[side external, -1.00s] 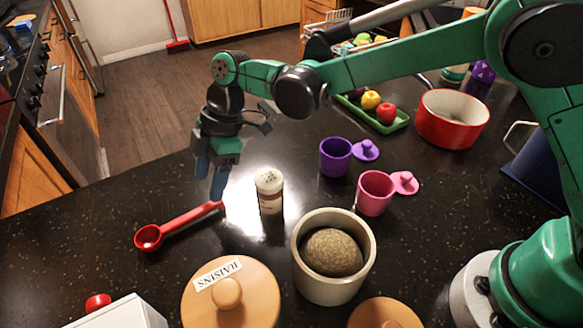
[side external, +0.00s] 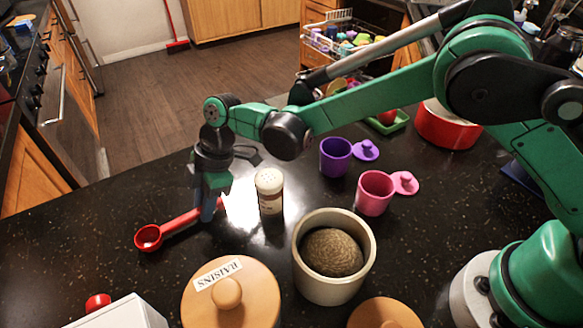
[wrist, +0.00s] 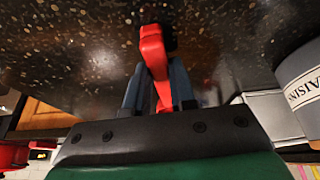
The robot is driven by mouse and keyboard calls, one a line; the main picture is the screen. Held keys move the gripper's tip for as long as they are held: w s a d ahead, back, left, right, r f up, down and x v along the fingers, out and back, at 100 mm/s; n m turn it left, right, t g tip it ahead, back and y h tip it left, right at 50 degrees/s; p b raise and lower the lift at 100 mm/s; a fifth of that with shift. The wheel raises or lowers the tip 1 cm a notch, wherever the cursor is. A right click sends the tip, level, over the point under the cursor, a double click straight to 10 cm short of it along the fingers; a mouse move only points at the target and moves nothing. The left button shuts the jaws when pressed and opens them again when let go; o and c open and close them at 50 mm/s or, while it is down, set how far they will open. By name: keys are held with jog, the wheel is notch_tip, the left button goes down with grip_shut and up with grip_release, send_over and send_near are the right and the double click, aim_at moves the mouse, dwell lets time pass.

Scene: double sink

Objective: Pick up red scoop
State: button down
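The red scoop (side external: 148,237) lies on the dark counter at the left of the side view, its bowl to the left and its handle running up to the right. My gripper (side external: 208,214) points down at the handle's right part, with its fingertips low at the counter. In the wrist view the red handle (wrist: 153,50) shows between the two fingers of my gripper (wrist: 159,80). Whether the fingers press on the handle or only stand on either side of it cannot be told. The fingertips are partly hidden by the handle.
A shaker (side external: 270,193) stands close to the right of my gripper. The beige pot (side external: 308,276) and raisins canister (side external: 231,292) stand nearer the camera. Purple (side external: 335,158) and pink (side external: 374,194) cups are farther right. Counter around the scoop's bowl is clear.

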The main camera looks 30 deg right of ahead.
jog(key=shift+r, duration=0.1)
notch_tip(320, 180, up, 19)
jog(key=s+d+h, duration=0.7)
jog(key=s+d, duration=1)
jog(key=d, duration=0.2)
jog(key=shift+a+f, duration=1.3)
jog(key=shift+f, duration=3.7)
jog(key=d+v, duration=0.2)
jog(key=v, duration=0.8)
jog(key=shift+s+d+r+n+t, duration=0.3)
jog(key=shift+s+r+n+t, duration=0.1)
jog(key=shift+s+r, duration=0.1)
